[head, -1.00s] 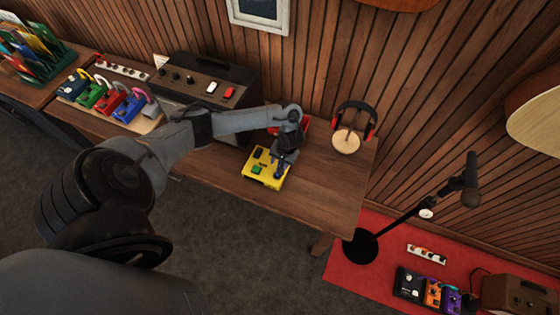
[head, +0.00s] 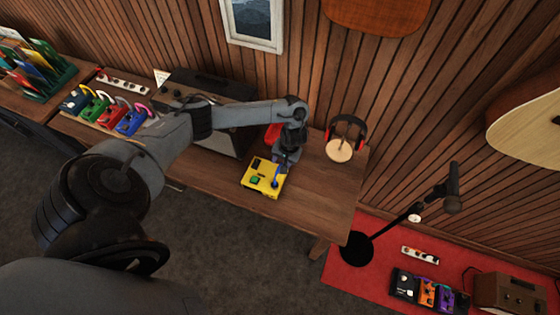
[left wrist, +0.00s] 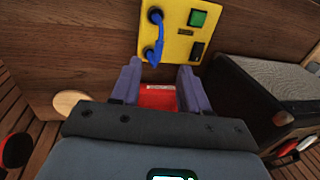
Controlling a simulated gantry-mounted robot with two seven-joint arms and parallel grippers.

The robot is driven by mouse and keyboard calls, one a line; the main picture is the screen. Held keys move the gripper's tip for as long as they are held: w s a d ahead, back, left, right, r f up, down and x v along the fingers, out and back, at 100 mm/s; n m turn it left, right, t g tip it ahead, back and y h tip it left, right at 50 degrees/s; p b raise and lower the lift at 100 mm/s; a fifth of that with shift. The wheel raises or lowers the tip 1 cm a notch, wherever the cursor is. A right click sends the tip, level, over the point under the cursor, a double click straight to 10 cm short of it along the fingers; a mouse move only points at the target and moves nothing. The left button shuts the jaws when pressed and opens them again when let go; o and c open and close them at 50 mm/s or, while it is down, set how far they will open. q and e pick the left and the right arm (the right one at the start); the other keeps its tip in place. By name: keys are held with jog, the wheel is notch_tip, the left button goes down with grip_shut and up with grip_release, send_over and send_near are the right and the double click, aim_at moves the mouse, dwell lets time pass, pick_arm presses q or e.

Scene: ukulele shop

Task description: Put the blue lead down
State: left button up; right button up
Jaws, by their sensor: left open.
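The blue lead (left wrist: 157,38) is a short cable on the face of the yellow box (left wrist: 178,58), its two blue plugs standing along one side of it. In the head view the lead (head: 275,183) shows as a small blue mark on the right part of the yellow box (head: 262,187). My left gripper (left wrist: 158,68) is open and empty, with its fingers apart just short of the lead's nearer plug. In the head view the left gripper (head: 281,169) is just above the box's back right edge. My right gripper is out of view.
A red box (left wrist: 158,97) lies behind the yellow one. An amplifier (head: 222,130) stands left, and headphones on a round wooden stand (head: 339,150) stand right. Several coloured pedals (head: 101,114) sit further left. The table (head: 315,198) is bare at the right front.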

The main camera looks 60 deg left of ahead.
pick_arm(q)
jog(key=d+r+m+t+h, duration=0.25)
jog(key=d+m+t, duration=0.5)
jog(key=d, duration=2.15)
jog(key=s+a+r+m+g, duration=0.2)
jog(key=s+a+r, duration=0.4)
jog(key=s+r, duration=0.5)
jog(key=shift+s+a+r+y, duration=0.2)
jog(key=shift+s+y, duration=0.15)
jog(key=shift+s, duration=0.75)
jog(key=shift+d+g, duration=0.1)
jog(key=shift+g, duration=0.15)
jog(key=shift+p, duration=0.3)
